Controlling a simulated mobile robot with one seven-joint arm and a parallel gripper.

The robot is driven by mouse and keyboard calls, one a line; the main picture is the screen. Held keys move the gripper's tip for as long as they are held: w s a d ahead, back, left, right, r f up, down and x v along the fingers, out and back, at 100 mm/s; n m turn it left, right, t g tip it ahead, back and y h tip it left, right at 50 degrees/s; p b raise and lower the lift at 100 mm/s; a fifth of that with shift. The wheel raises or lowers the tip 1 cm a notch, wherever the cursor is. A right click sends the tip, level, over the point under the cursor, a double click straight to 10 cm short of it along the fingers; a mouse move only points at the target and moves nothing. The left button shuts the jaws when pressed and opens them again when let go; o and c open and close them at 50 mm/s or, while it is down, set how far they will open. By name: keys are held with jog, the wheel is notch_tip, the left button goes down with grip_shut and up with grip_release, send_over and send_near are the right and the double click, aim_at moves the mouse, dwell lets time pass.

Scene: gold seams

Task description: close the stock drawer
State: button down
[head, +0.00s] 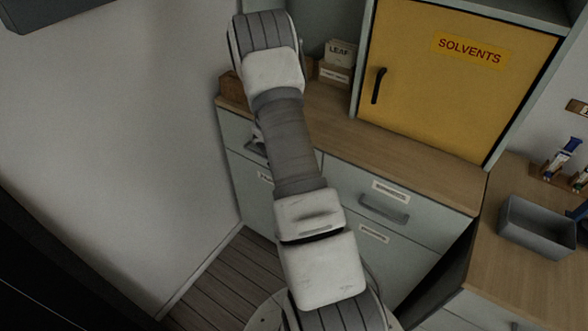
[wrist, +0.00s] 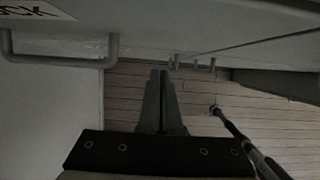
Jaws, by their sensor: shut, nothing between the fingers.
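The stock drawer shows in the wrist view as a pale front (wrist: 180,22) across the top, with a label ending in "CK" and a bar handle (wrist: 60,60). In the head view, the grey-green upper left drawer front (head: 236,132) is partly covered by my arm. It looks about flush with the cabinet, but I cannot tell whether a small gap is left. My gripper (wrist: 160,74) is shut and empty, its fingertips close to the drawer front and right of the handle. In the head view my arm hides most of it.
Beside it is another drawer with a handle (head: 384,208). Above the wooden counter (head: 400,150) stands a yellow solvents cabinet (head: 450,85). A grey bin (head: 537,228) sits on the right counter. A wall (head: 110,130) bounds the left; wooden floor (head: 225,275) lies below.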

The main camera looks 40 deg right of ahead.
jog(key=s+a+r+m+t+p, duration=0.1)
jog(key=s+a+r+m, duration=0.2)
jog(key=r, duration=0.7)
jog(key=s+a+r+m, duration=0.1)
jog(key=a+r+m, duration=0.4)
jog(key=r, duration=0.5)
jog(key=s+a+r+m+t+p, duration=0.15)
jog(key=a+r, duration=0.35)
jog(key=r, duration=0.5)
jog(key=s+a+r+m+t+y, duration=0.1)
jog(key=s+a+r+m+y, duration=0.1)
jog(key=s+a+r+m, duration=0.2)
jog(key=s+a+r+m+y, duration=0.2)
jog(key=s+a+r+m, duration=0.3)
jog(key=s+a+m, duration=0.3)
jog(key=s+a+b, duration=0.1)
jog(key=s+a, duration=0.2)
jog(key=s, duration=0.2)
jog(key=shift+a+r+t, duration=0.2)
jog(key=shift+r+t, duration=0.1)
jog(key=shift+t, duration=0.05)
jog(key=shift+s, duration=0.1)
